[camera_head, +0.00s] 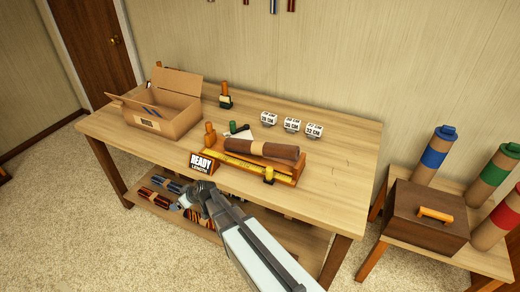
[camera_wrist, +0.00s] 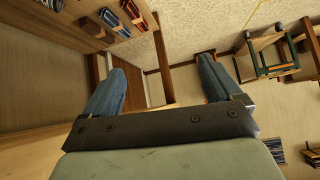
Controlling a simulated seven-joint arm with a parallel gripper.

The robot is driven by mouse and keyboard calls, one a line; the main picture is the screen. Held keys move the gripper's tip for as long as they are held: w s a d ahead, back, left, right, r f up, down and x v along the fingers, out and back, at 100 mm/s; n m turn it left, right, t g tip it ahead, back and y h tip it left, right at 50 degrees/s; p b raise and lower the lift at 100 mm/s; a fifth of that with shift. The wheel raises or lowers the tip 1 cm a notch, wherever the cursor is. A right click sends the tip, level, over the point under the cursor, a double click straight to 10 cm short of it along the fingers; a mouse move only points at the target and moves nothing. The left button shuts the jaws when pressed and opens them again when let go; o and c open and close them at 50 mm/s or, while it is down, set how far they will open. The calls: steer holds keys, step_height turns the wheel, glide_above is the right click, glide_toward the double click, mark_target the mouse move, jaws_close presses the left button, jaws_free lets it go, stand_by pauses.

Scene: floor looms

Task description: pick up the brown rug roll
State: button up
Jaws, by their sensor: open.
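The brown rug roll (camera_head: 262,150) lies on its side across a wooden stand with a yellow ruler strip (camera_head: 247,165), near the middle of the table. My gripper (camera_head: 186,202) is in front of the table's front edge, below the tabletop and to the left of the roll, apart from it. In the wrist view my gripper (camera_wrist: 166,82) shows two blue-grey fingers spread wide, with nothing between them. The brown rug roll is not visible in the wrist view.
A "READY" sign (camera_head: 201,162) stands at the table's (camera_head: 340,165) front edge. An open cardboard box (camera_head: 160,110) is at left, white number blocks (camera_head: 291,124) behind the roll. A lower shelf (camera_head: 150,202) holds several striped rolls. A side bench with a brown case (camera_head: 427,217) is at right.

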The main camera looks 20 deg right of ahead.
steer(key=w+d+r+n+t, duration=0.1)
steer(key=w+r, duration=0.3)
steer(key=r, duration=0.4)
steer(key=w+r+n+t, duration=0.1)
steer(key=w+r+t, duration=0.15)
steer(key=r, duration=0.45)
steer(key=shift+n+g+h, duration=0.3)
steer(key=shift+g, duration=0.45)
steer(key=d+r, duration=0.1)
steer(key=d, duration=0.3)
steer(key=d+r, duration=0.2)
steer(key=d, duration=0.2)
steer(key=d+r, duration=0.1)
steer(key=d, duration=0.3)
steer(key=shift+s+d+r, duration=0.35)
steer(key=shift+d, duration=0.05)
steer(key=s+d+r+h, duration=0.1)
steer(key=s+d+r, duration=0.1)
steer(key=d, duration=0.3)
steer(key=s+d+r, duration=0.2)
steer(key=d, duration=0.4)
steer(key=g+h, duration=0.3)
glide_toward(295, 149)
steer(key=shift+n, duration=0.3)
steer(key=x, duration=0.7)
steer(key=shift+w+d+r, duration=0.1)
steer(key=shift+w+d, duration=0.05)
steer(key=shift+w+f, duration=0.3)
steer(key=shift+f, duration=0.35)
steer(key=shift+f, duration=0.1)
